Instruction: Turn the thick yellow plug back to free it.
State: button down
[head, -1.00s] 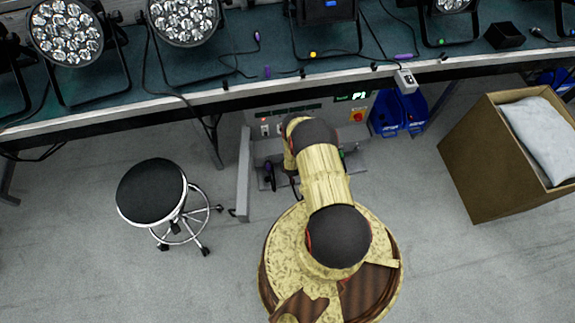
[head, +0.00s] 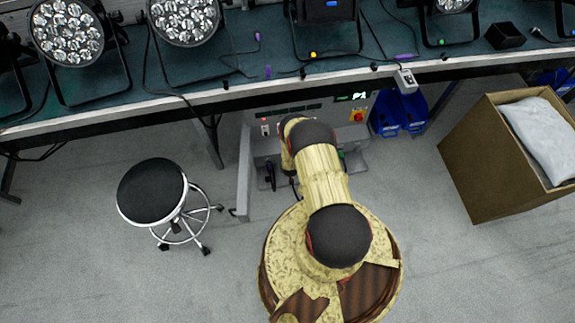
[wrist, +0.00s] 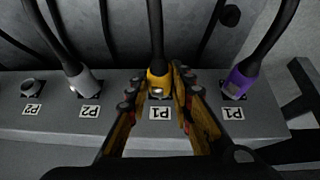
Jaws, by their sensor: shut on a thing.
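The thick yellow plug (wrist: 158,82) sits upright in the socket row in the wrist view, above a label reading P1. A thick black cable rises from its top. My gripper (wrist: 157,88) is shut on the yellow plug, with one finger on each side of it. In the head view my arm hides the plug and the gripper. Whether the plug is turned in its socket is hard to tell.
A grey-white plug (wrist: 82,80) at P2 stands left of the yellow one, and a purple plug (wrist: 240,82) stands to its right. An empty-looking socket (wrist: 33,88) is at far left. A stool (head: 152,192) and an open carton (head: 500,165) flank my base.

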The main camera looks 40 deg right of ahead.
jog(key=shift+s, duration=0.1)
jog(key=c, duration=1.6)
grip_release()
jog(key=shift+o, duration=0.6)
jog(key=v, duration=1.2)
